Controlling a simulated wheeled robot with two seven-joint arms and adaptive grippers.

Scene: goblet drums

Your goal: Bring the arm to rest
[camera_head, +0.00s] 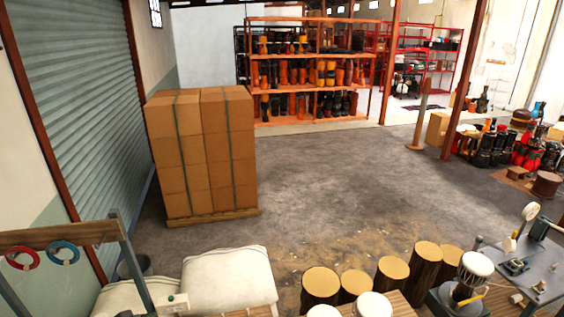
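Neither of my arms nor grippers shows in the head view, so whether they are open or shut is hidden. A white-topped goblet drum (475,268) stands at the lower right on a dark base. Two more white drum heads, one of them here (373,304), are cut by the bottom edge.
Several log stumps (320,284) stand in front. White sacks (228,280) and a wooden rack (75,233) with red and blue rings are at lower left. Stacked cartons (203,150) stand behind, by a shutter. Orange shelves (310,72) hold drums at the back. The middle floor is clear.

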